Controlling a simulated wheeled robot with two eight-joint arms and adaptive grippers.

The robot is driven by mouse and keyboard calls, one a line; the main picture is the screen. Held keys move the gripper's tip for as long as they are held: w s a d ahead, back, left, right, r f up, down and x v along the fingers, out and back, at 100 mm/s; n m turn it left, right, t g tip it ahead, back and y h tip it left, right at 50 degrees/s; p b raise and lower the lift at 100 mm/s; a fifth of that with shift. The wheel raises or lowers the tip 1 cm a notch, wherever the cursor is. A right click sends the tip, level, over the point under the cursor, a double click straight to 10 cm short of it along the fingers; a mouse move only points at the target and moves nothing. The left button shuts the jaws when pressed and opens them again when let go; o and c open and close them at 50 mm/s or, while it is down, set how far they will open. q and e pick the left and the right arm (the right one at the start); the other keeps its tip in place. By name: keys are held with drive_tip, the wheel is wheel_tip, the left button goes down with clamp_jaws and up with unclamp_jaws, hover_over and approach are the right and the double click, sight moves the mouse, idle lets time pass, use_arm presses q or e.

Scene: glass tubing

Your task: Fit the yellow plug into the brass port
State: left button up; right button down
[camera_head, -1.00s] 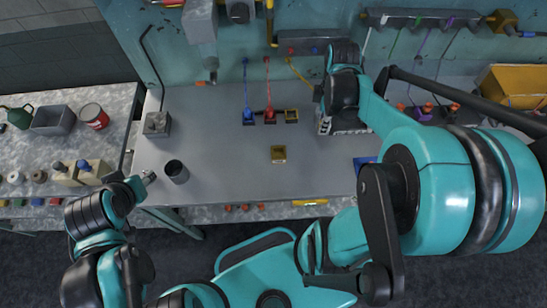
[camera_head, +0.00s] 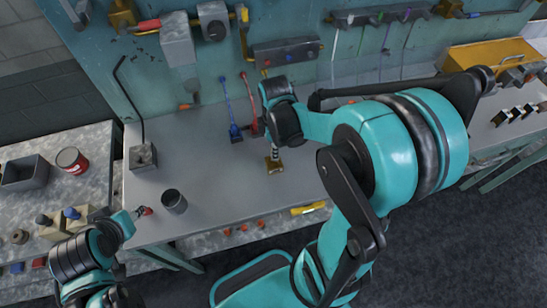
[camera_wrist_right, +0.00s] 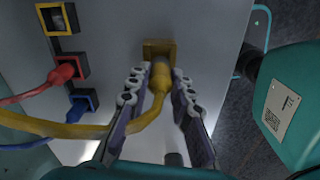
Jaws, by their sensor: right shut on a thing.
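My right gripper (camera_head: 274,147) is shut on the yellow plug (camera_wrist_right: 160,78), which shows between its two fingers (camera_wrist_right: 159,92) in the right wrist view. The brass port (camera_wrist_right: 158,46) is a small block directly ahead of the plug. The plug's front end meets or overlaps the port's face there; I cannot tell how deep it sits. In the head view the brass port (camera_head: 273,165) is on the bench just below the fingertips. A yellow cable (camera_wrist_right: 70,131) trails from the plug to the left. My left gripper (camera_head: 142,212) is at the bench's left front edge; its jaws are unclear.
A red plug (camera_wrist_right: 62,75) and a blue plug (camera_wrist_right: 80,106) sit at their sockets, near an empty yellow-framed socket (camera_wrist_right: 58,18). A dark cup (camera_head: 174,201) and a grey block with a bent rod (camera_head: 143,157) stand left.

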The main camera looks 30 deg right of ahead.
wheel_tip(320, 180, down, 4)
drive_tip(key=shift+w+a+r+b, duration=0.1)
drive_tip(key=shift+a+b, duration=0.05)
drive_tip(key=shift+b, duration=0.65)
drive_tip(key=shift+f, duration=0.2)
drive_tip(key=shift+f, duration=0.2)
drive_tip(key=c, duration=1.3)
unclamp_jaws()
drive_tip(key=shift+c, duration=0.2)
drive_tip(key=shift+r, duration=0.1)
